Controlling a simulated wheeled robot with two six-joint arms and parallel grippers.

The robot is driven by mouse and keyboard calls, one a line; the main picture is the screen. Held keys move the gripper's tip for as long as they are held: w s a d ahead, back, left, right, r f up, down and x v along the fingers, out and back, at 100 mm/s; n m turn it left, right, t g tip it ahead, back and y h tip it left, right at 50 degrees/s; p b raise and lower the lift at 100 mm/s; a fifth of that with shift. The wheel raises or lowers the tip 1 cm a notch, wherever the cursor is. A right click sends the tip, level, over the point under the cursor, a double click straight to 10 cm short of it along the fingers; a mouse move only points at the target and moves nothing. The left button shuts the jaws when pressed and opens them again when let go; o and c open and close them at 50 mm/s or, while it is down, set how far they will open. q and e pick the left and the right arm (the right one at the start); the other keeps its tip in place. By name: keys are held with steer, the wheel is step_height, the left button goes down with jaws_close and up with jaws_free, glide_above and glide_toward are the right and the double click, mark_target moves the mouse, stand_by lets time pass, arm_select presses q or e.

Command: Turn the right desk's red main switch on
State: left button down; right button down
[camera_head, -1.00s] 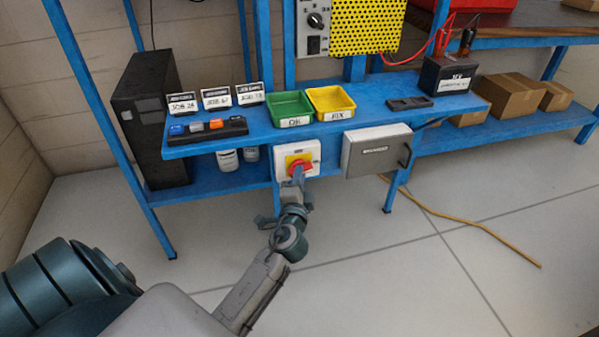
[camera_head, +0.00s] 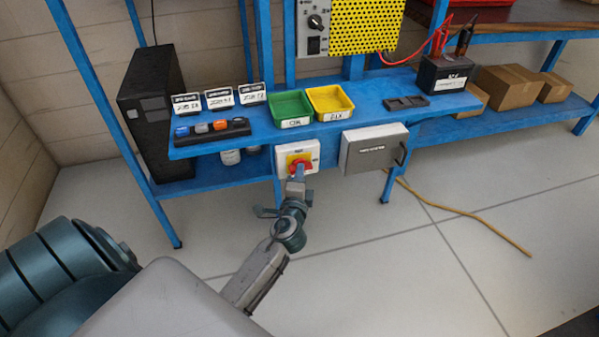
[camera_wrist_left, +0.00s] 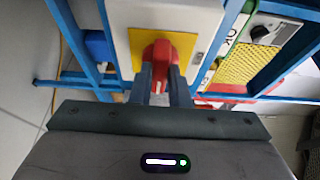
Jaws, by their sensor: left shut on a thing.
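The red main switch (camera_head: 299,163) is a red rotary knob on a yellow plate in a white box (camera_head: 312,156), under the front edge of the blue desk (camera_head: 372,112). My left gripper (camera_head: 298,175) reaches up to it from below. In the left wrist view, the two fingers of my left gripper (camera_wrist_left: 160,80) are shut on the red knob (camera_wrist_left: 159,56), one on each side. The fingers hide part of the knob, and I cannot read its on or off marking. My right gripper is not in view.
A grey box with a handle (camera_head: 372,150) hangs close to the right of the switch. Green (camera_head: 291,107) and yellow (camera_head: 330,101) trays stand on the desk above. A yellow cable (camera_head: 465,214) lies on the open floor at right.

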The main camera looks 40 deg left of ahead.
arm_select(q)
steer(key=shift+f, duration=0.1)
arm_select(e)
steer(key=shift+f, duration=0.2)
arm_select(q)
steer(key=c, duration=1.4)
jaws_free()
